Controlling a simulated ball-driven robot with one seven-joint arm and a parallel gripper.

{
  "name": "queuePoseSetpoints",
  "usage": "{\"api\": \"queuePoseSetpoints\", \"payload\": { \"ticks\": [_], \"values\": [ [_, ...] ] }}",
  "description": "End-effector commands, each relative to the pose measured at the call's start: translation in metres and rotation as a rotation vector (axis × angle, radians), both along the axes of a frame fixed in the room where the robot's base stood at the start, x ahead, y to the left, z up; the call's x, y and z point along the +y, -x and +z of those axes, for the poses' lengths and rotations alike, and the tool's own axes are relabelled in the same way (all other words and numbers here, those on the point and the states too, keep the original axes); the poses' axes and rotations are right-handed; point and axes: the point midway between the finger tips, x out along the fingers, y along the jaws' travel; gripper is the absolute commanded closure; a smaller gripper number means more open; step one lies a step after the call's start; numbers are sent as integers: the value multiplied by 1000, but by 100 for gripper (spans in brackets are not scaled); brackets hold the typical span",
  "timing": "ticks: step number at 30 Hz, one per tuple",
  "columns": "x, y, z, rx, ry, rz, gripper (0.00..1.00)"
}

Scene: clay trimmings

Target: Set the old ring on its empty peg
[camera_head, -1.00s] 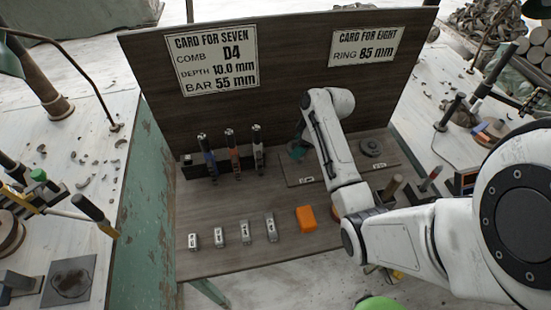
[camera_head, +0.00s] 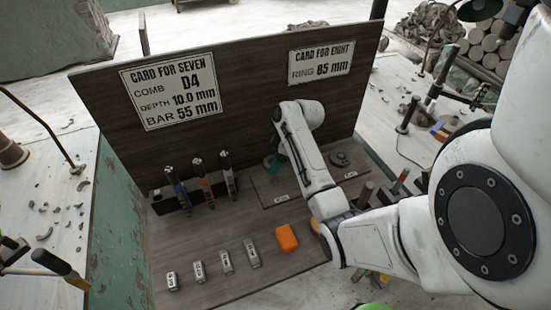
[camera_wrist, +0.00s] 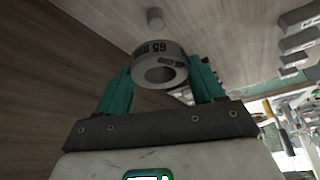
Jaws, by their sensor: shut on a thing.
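My gripper (camera_wrist: 160,72) is shut on a grey ring (camera_wrist: 160,52) marked 65 mm, with one teal finger on each side of it in the wrist view. In the head view, a teal part of my gripper (camera_head: 271,162) shows above the left part of the ring board (camera_head: 262,188). My arm hides much of that board and the held ring. Another dark ring (camera_head: 340,159) sits on the board's right part.
A back panel carries the card for seven (camera_head: 171,92) and the card for eight (camera_head: 321,63), which reads ring 85 mm. Several upright tools (camera_head: 202,180) stand left of the board. Metal bars (camera_head: 226,262) and an orange block (camera_head: 287,238) lie in front.

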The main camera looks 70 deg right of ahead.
Motion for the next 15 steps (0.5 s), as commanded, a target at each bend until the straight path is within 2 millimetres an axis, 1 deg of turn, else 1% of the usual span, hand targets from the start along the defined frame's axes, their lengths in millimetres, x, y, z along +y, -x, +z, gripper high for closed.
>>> {"api": "queuePoseSetpoints", "payload": {
  "ticks": [15],
  "values": [
    [0, -1, -29, 0, 0, 1, 80]
  ]
}}
